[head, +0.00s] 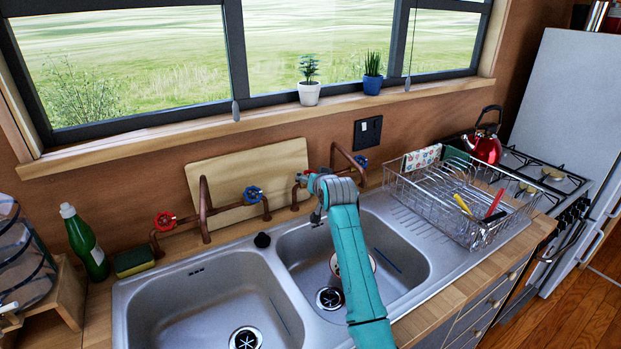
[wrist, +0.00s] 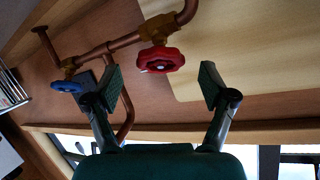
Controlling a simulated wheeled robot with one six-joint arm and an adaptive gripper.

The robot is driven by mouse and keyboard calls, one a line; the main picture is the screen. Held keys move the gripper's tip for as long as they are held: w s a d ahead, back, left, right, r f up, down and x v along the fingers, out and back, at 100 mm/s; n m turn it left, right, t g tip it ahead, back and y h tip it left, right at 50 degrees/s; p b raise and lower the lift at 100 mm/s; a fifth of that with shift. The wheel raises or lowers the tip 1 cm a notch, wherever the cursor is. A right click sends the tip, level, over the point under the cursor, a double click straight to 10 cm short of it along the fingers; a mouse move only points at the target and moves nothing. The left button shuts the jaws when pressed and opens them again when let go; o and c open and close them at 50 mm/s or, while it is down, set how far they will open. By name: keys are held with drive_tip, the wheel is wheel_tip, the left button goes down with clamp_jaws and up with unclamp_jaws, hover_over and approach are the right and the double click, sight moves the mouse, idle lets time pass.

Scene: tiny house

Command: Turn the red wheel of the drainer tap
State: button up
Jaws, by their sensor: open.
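The drainer tap is the right-hand copper tap on the wall behind the sink. Its red wheel (wrist: 160,60) shows in the wrist view, on a brass valve. In the head view only a bit of red shows there, mostly hidden by my arm's end. My gripper (wrist: 162,83) is open and empty. The red wheel appears between its two fingertips in the wrist view, with a gap on each side; I cannot tell how far ahead it is. The tap's blue wheel (head: 361,162) is to the right; it also shows at left in the wrist view (wrist: 67,86).
Another tap with a red wheel (head: 165,221) and a blue wheel (head: 253,194) stands to the left. A wooden board (head: 235,177) leans behind the taps. The wire dish rack (head: 470,222) is at right. A green bottle (head: 84,243) stands at left.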

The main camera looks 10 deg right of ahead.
drive_tip(key=shift+x, duration=1.75)
drive_tip(key=c, duration=1.2)
